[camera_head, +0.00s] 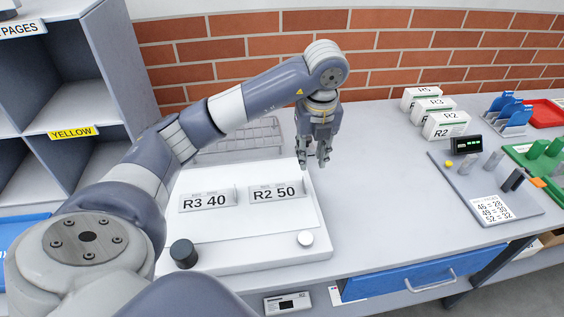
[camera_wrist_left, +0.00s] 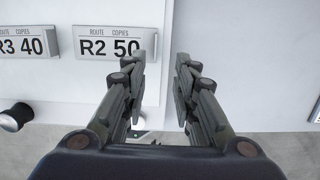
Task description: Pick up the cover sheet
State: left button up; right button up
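I cannot pick out a cover sheet with certainty in either view. A broad white flat surface (camera_head: 245,222) lies on the white stand (camera_head: 290,256), and I cannot tell whether it is a loose sheet. Two label plates stand on it: "R3 40" (camera_head: 207,200) and "R2 50" (camera_head: 277,193). My left gripper (camera_head: 314,161) points down above the stand's back right edge, fingers apart and empty. In the left wrist view its open fingers (camera_wrist_left: 160,65) are just right of the "R2 50" plate (camera_wrist_left: 108,46). My right gripper is in neither view.
Grey shelves (camera_head: 70,70) stand at the left and a wire rack (camera_head: 240,136) behind the stand. White labelled blocks (camera_head: 445,124), a small black display (camera_head: 467,145) and a grey board (camera_head: 510,200) are at the right. The table (camera_head: 375,190) between is clear.

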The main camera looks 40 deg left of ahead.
pick_arm(q)
jog(key=f, duration=0.3)
jog(key=a+f+p, duration=0.1)
jog(key=f, duration=0.1)
jog(key=shift+w, duration=0.1)
jog(key=f, duration=0.1)
jog(key=f+p, duration=0.2)
jog(key=f, duration=0.1)
jog(key=shift+w+a, duration=0.1)
jog(key=shift+a, duration=0.15)
jog(key=shift+w+a+f, duration=0.1)
jog(key=shift+f, duration=0.6)
grip_shut()
